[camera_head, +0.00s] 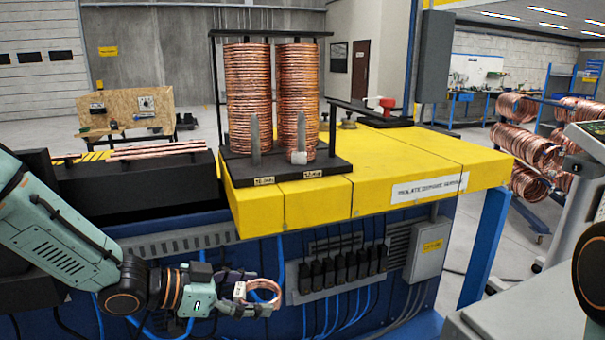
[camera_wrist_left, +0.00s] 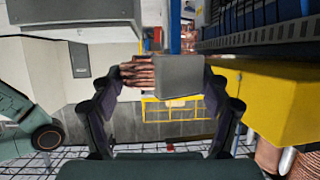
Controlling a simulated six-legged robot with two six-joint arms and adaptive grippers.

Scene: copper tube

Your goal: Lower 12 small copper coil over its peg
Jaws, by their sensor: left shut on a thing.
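My left gripper (camera_head: 246,291) is shut on a small copper coil (camera_head: 265,289), low in front of the blue base of the yellow bench. The coil also shows in the left wrist view (camera_wrist_left: 137,73), partly hidden by a grey finger pad. It is well below and apart from the bench top. On the bench, a black stand (camera_head: 333,166) carries two tall stacks of copper coils, a left stack (camera_head: 248,90) and a right stack (camera_head: 297,90). Two small labels are on its front edge. My right gripper is not in view.
The yellow bench top (camera_head: 415,165) is clear right of the stand, with a black clamp with a red knob (camera_head: 387,105) behind. Copper tubes (camera_head: 158,149) lie on a black block at left. A grey box (camera_head: 426,250) and blue cables are on the base.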

